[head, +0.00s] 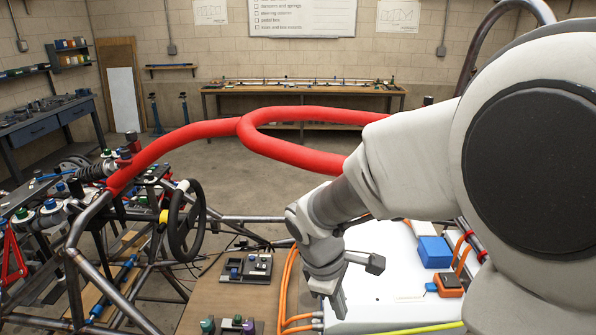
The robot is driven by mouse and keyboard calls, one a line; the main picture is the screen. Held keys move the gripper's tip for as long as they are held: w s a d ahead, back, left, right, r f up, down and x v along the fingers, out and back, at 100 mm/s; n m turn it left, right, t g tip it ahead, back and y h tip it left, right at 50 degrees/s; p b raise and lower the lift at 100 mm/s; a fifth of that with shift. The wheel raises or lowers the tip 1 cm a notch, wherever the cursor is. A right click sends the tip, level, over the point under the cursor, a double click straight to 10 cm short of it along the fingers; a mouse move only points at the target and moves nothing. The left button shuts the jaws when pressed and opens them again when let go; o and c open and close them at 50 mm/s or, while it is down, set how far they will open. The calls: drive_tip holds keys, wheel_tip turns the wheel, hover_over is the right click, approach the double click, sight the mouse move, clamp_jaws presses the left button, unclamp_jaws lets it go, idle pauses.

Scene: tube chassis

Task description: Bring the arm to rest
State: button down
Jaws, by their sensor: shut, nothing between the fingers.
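My arm reaches in from the right edge, its large pale links covering much of the right side. My gripper (339,307) is at the end of the arm, low in the middle of the view, pointing down. It is shut with nothing in it. It is in front of the left part of a white box-like surface (385,295); I cannot tell the height between them.
A tube chassis (85,240) with a steering wheel (186,220) stands at left. A red padded tube (285,152) arches behind my arm. Orange cables (287,290) run beside the white surface, which bears a blue box (434,252). A workbench (300,90) stands far back.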

drive_tip(key=s+d+r+m+t+y+b, duration=0.1)
drive_tip(key=s+d+r+m+t+y, duration=0.2)
drive_tip(key=s+r+m, duration=0.8)
drive_tip(key=shift+s+d+r+m+t, duration=0.35)
drive_tip(key=shift+d+r+m+t, duration=0.6)
drive_tip(key=shift+d, duration=0.6)
drive_tip(key=shift+f, duration=0.1)
drive_tip(key=shift+a, duration=0.25)
